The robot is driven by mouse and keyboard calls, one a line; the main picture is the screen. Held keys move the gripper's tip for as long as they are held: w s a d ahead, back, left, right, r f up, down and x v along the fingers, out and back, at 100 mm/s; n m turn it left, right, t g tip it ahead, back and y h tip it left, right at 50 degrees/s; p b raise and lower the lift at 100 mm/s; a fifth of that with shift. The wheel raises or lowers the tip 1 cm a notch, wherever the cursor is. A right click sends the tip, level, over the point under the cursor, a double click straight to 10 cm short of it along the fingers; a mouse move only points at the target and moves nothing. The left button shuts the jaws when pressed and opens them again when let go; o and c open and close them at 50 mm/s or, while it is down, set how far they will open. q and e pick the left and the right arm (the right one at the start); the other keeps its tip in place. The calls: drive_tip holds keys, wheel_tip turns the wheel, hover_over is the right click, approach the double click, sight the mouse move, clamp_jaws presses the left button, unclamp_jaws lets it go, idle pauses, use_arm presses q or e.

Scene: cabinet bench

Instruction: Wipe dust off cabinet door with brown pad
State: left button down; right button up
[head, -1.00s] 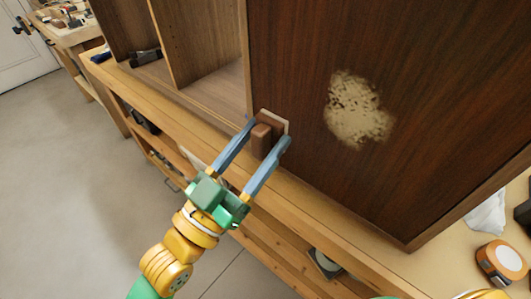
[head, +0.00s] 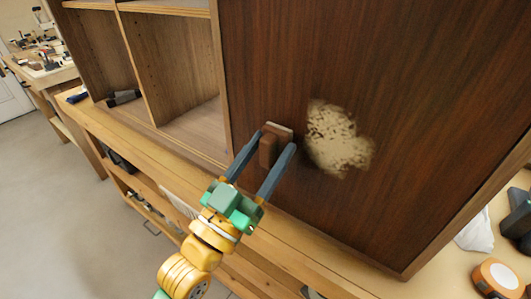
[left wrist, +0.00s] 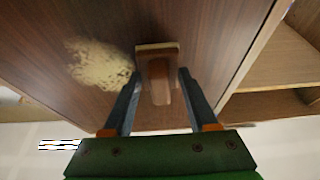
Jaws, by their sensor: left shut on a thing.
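The dark brown cabinet door (head: 380,60) stands upright on the bench and bears a tan dust patch (head: 338,138). The patch also shows in the left wrist view (left wrist: 100,64), to the left of the pad. My left gripper (head: 272,142) is shut on the brown pad (head: 268,150), a brown block with a pale face. In the left wrist view the pad (left wrist: 159,75) sits between the two fingers, its pale face toward the door. The pad is just left of the patch in the head view; I cannot tell whether it touches the door. My right gripper is not in view.
Open cabinet shelves (head: 180,70) are left of the door, with a dark tool (head: 124,98) on the lower board. At the right, a white cloth (head: 476,232), an orange-and-white round item (head: 496,278) and a dark object (head: 518,222) lie on the bench (head: 340,252).

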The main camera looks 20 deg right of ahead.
use_arm(q)
drive_tip(key=shift+d, duration=0.1)
drive_tip(key=shift+w+d, duration=0.4)
drive_tip(key=shift+d, duration=0.1)
idle(0.7)
